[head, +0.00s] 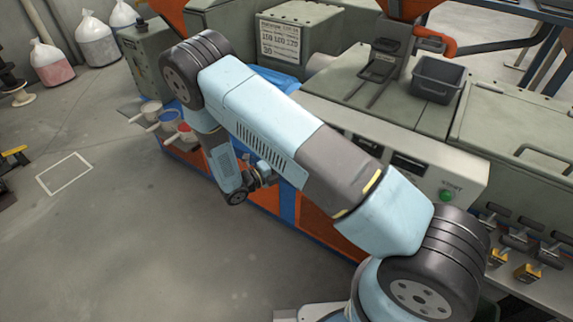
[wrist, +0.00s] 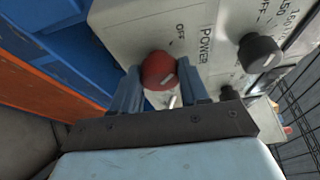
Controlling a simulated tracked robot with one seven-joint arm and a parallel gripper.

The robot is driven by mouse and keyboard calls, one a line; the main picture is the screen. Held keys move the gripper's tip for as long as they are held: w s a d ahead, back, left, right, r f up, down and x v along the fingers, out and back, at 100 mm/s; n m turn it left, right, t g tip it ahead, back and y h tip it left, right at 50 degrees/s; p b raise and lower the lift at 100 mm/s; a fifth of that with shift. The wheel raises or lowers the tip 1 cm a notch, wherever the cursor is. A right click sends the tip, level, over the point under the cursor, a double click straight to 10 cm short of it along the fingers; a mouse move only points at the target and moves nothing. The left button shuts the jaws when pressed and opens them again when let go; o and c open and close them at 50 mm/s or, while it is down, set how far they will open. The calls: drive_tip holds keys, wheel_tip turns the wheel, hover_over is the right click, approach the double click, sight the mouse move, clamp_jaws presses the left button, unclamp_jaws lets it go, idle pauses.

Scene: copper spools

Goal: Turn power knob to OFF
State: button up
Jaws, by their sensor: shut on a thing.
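The red power knob (wrist: 158,70) is on a pale grey panel (wrist: 130,20) in the wrist view, beside the printed words POWER and OFF. A pale mark shows on the knob's lower right part, while OFF is printed above the knob in the picture. My gripper (wrist: 160,82) is shut on the knob, with one blue-grey finger on each side of it. In the head view my arm hides the knob and its panel, and the fingers cannot be made out clearly.
A black knob (wrist: 260,53) with printed numbers sits right of the red one, and another dark knob (wrist: 229,93) lies below it. A wire grid (wrist: 298,100) runs along the right. In the head view, a green START button (head: 446,195) is on the machine front.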

drive_tip(key=shift+a+f+n, duration=0.1)
drive_tip(key=shift+f+n, duration=0.05)
drive_tip(key=shift+n, duration=0.25)
drive_tip(key=o, duration=1)
drive_tip(key=shift+o, duration=0.2)
drive_tip(key=v, duration=1.3)
drive_tip(key=shift+a, duration=0.35)
drive_tip(key=shift+f, duration=0.15)
